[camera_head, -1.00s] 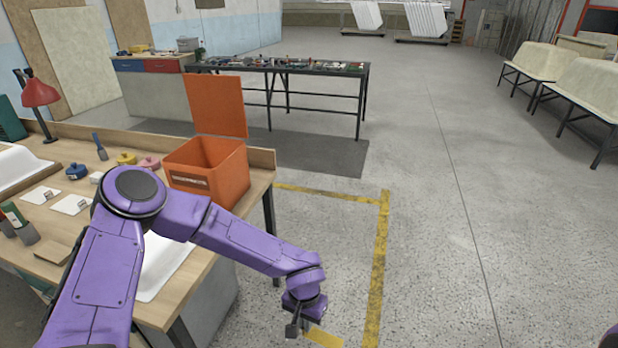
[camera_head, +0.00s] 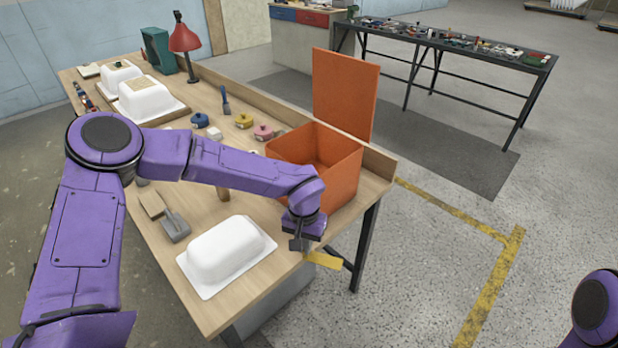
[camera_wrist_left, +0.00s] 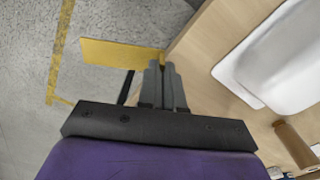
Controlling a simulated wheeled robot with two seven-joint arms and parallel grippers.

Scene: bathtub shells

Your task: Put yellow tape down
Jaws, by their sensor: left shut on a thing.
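My left gripper (camera_head: 303,248) is shut on a flat yellow tape strip (camera_head: 325,260) at the front right edge of the wooden workbench (camera_head: 262,293). In the left wrist view the gripper fingers (camera_wrist_left: 162,68) are closed at one end of the yellow strip (camera_wrist_left: 115,53). The strip sticks out past the bench edge, over the floor. I cannot tell its exact height above the bench top. My right gripper is not in view; only part of my right arm shows at the lower right.
A white tub model (camera_head: 228,252) lies on the bench just left of the gripper. An open orange box (camera_head: 345,180) stands behind it. Blue, yellow and pink small items (camera_head: 244,121) lie farther back. Yellow lines (camera_head: 490,285) mark the bare floor at right.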

